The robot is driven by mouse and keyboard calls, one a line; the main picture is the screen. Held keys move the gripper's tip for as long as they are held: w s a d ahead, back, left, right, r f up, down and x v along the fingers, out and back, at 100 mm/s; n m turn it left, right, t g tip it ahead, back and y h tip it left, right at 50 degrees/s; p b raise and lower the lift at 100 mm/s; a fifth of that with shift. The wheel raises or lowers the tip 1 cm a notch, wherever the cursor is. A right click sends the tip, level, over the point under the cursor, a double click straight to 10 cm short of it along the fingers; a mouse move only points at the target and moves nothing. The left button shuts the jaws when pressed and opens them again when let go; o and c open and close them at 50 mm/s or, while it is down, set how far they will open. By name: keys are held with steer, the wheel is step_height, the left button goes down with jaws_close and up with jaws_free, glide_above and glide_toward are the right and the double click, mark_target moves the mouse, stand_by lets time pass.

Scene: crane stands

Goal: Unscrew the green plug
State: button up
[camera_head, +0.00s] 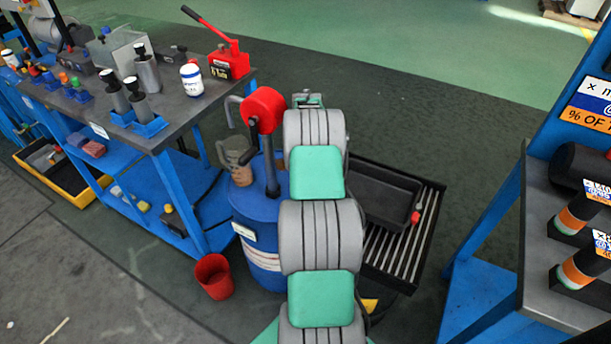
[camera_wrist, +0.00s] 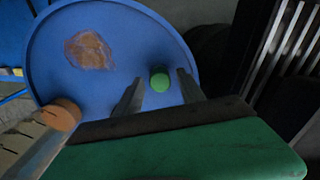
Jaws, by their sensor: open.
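The green plug (camera_wrist: 160,83) is a small round cap on the blue lid of the drum (camera_wrist: 130,20), right of the lid's middle. My gripper (camera_wrist: 158,78) is open, with one finger on the left and one on the right of the plug in the wrist view. No contact with the plug shows, and I cannot tell how far above the lid the fingertips are. In the head view the drum (camera_head: 255,218) stands below the end of the workbench. My arm hides the plug and fingers there.
A red-headed hand pump (camera_head: 265,108) rises at the drum. A brown jug (camera_head: 236,160) is beside it. The workbench (camera_head: 185,112) is on the left, a red bucket (camera_head: 214,277) on the floor, a dark tray (camera_head: 375,194) right of my arm, and a blue rack (camera_head: 490,235) far right.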

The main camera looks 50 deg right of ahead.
steer(key=m, duration=0.6)
steer(key=shift+m, duration=0.3)
steer(key=m, duration=0.3)
steer(key=shift+m, duration=0.4)
steer(key=m, duration=0.9)
steer(key=shift+m, duration=0.4)
steer(key=m, duration=0.5)
steer(key=shift+m, duration=0.3)
steer(key=shift+c, duration=0.3)
